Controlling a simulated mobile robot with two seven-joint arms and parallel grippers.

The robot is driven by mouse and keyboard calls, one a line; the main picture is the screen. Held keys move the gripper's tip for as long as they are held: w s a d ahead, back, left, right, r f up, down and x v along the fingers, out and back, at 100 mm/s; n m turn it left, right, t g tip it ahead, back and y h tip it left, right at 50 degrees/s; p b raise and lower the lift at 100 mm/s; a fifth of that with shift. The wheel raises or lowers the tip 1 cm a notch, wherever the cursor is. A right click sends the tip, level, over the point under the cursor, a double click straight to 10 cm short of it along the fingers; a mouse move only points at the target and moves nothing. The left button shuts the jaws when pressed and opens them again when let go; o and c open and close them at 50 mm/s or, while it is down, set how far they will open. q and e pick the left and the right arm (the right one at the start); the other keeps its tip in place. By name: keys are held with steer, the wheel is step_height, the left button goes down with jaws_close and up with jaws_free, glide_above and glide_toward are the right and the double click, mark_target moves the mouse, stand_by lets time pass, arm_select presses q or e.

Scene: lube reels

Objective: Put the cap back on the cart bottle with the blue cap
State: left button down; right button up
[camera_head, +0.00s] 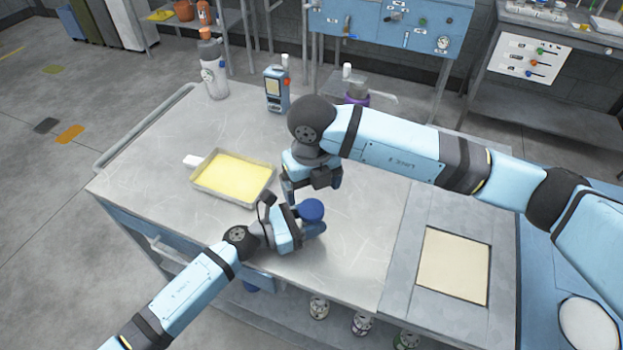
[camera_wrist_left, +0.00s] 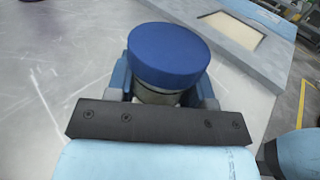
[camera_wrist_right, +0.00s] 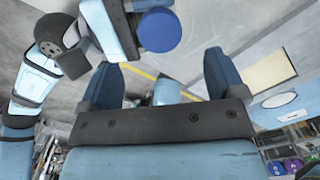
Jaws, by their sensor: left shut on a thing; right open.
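My left gripper (camera_head: 299,228) is shut on the blue-capped bottle near the front of the cart top. The round blue cap (camera_head: 311,209) sits over the bottle; in the left wrist view the cap (camera_wrist_left: 168,55) is large, with a strip of the bottle's grey body (camera_wrist_left: 158,97) under it between the fingers. I cannot tell whether the cap is fully seated. My right gripper (camera_head: 312,188) is open and empty, just behind the bottle. In the right wrist view its spread fingers (camera_wrist_right: 160,82) have nothing between them, and the cap (camera_wrist_right: 159,31) shows beyond them.
A tray with a yellow surface (camera_head: 232,177) lies left of the grippers. A purple-ringed item (camera_head: 356,99) is partly hidden behind my right arm. A cream panel (camera_head: 453,266) lies right.

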mark_target(312, 209)
steer(key=n, duration=0.4)
steer(key=shift+r+n, duration=0.15)
steer(key=shift+n, duration=0.15)
steer(key=n, duration=0.6)
steer(key=shift+r+n, duration=0.25)
steer(key=shift+n, duration=0.05)
steer(key=n, duration=0.6)
steer(key=shift+r, duration=0.2)
steer(key=n, duration=0.4)
steer(key=shift+r+n, duration=0.15)
steer(key=shift+n, duration=0.25)
steer(key=shift+f, duration=4.05)
steer(key=shift+c, duration=0.2)
